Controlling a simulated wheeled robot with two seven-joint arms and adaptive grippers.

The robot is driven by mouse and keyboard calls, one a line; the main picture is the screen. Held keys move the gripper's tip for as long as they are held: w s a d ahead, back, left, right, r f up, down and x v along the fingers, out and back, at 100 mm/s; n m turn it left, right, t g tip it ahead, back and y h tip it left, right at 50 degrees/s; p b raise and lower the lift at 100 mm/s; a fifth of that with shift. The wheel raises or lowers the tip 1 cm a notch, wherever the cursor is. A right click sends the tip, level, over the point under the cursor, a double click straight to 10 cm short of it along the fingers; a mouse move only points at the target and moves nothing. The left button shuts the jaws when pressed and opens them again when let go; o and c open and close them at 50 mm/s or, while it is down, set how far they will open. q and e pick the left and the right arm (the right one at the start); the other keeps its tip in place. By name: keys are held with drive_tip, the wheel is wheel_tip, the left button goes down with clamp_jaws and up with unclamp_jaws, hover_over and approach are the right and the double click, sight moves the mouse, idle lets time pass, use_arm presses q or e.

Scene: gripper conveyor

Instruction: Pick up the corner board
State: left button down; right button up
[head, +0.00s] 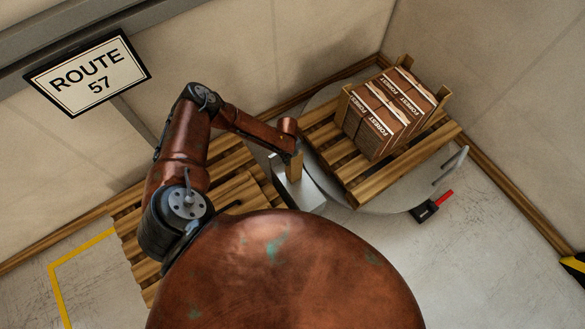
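A tan upright piece that looks like a corner board (295,168) shows at the end of my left arm, just above or in a light grey box-shaped holder (309,198). My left gripper (292,150) is at the top of this piece. Its fingers are too small and hidden to tell whether they grip it. Similar tan boards stand at corners of the stack of brown cartons (388,112), one at its left corner (343,102), one at the back (405,62) and one at the right (443,95). My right gripper is not in view.
The cartons sit on a wooden pallet (362,185) on a round grey turntable (405,192). A black device with a red handle (430,208) lies beside it. More pallet wood (130,235) lies left, partly behind my arm. Walls close the back and right; floor is clear lower right.

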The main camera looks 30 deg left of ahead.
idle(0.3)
